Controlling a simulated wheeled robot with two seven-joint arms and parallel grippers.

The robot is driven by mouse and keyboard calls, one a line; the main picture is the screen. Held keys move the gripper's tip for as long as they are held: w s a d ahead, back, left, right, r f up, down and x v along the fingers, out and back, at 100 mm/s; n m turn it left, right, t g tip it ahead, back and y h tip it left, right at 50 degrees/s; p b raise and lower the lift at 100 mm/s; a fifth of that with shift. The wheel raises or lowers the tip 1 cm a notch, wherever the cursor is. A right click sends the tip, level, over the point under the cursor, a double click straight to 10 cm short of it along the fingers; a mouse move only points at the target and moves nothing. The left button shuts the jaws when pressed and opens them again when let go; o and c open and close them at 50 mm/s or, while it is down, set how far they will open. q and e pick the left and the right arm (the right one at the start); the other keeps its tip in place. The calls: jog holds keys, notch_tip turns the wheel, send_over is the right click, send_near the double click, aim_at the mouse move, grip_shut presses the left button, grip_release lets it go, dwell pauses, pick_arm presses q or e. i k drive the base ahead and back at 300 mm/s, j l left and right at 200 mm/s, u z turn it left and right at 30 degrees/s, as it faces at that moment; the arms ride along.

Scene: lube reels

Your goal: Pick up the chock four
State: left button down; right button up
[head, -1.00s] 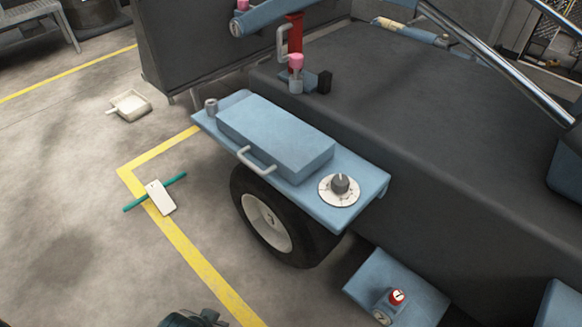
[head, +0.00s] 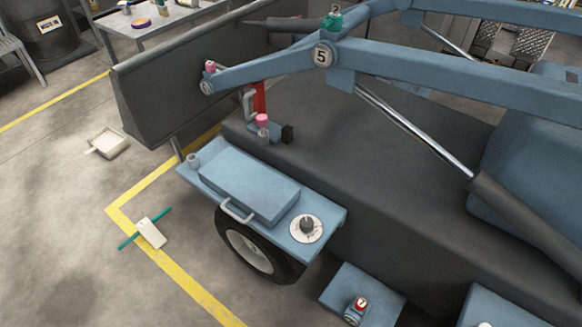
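I cannot make out a chock marked four in the head view. The machine's wheel (head: 256,250) stands on the concrete floor, and no chock shows against the part of it that I see. A white tag with a teal rod (head: 150,233) lies on the floor by the yellow line; I see no number on it. Neither of my grippers is in view.
A blue step (head: 325,222) above the wheel carries a blue box (head: 248,187) and a dial (head: 307,228). A red-capped fitting (head: 358,304) sits on a lower blue step. A whitish pan (head: 108,144) lies on open floor at left. A cluttered table (head: 180,22) stands behind.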

aim_at(146, 228)
jog(key=u, duration=1.45)
jog(key=k+j+z, duration=0.1)
jog(key=z, duration=0.95)
jog(key=u, duration=1)
